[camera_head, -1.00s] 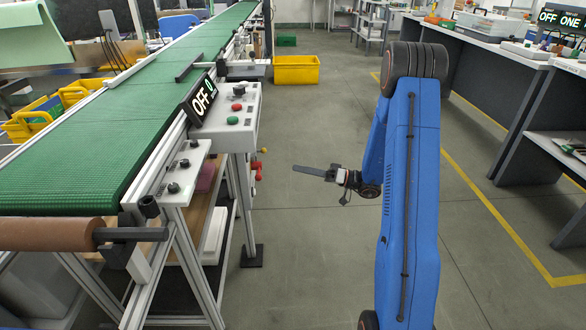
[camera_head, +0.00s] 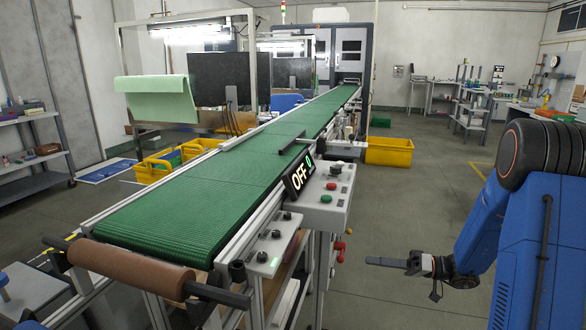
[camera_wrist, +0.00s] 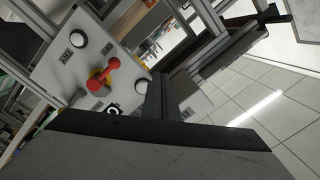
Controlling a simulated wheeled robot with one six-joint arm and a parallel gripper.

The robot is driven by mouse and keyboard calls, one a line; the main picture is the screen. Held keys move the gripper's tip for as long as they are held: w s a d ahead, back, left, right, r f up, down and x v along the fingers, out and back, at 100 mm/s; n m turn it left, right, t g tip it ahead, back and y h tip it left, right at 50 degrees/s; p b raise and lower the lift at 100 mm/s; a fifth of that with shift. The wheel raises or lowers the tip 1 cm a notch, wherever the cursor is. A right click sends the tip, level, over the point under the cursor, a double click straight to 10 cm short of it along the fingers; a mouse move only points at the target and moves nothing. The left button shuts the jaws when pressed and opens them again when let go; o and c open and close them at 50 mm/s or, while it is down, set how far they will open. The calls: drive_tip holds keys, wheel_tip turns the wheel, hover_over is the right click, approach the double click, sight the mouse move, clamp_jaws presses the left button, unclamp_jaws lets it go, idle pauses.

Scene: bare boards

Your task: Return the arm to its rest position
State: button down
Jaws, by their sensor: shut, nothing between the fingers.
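My blue arm (camera_head: 475,235) stands at the right of the head view, bent at a large black joint. My gripper (camera_head: 372,261) is at its lower end and points left, toward the side of the conveyor. Its fingers are closed together and nothing is held. In the wrist view the dark closed fingers (camera_wrist: 161,100) reach up from the bottom, in front of a grey panel (camera_wrist: 60,70) with a red handle (camera_wrist: 103,77) on a yellow base. I cannot tell the exact gap between fingers and panel; no contact is clear.
The conveyor's green belt (camera_head: 215,185) runs away to the back. A yellow bin (camera_head: 389,152) stands on the floor beyond. Grey floor (camera_head: 400,210) between conveyor and arm is clear.

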drive_tip(key=s+a+r+g+h, duration=0.3)
drive_tip(key=s+a+h, duration=0.1)
drive_tip(key=s, duration=0.6)
drive_tip(key=s+a+r+g+h, duration=0.2)
drive_tip(key=s+a+g+h, duration=0.15)
drive_tip(key=s, duration=0.65)
drive_tip(key=s+d+r+m+t+h, duration=0.4)
drive_tip(key=s+d+t+h, duration=0.3)
drive_tip(key=s, duration=0.5)
drive_tip(key=shift+s+d+r+m+h, duration=0.3)
drive_tip(key=shift+d+m+h, duration=0.4)
drive_tip(key=shift+d+h, duration=0.8)
drive_tip(key=shift+w+a, duration=0.1)
drive_tip(key=shift+w, duration=0.05)
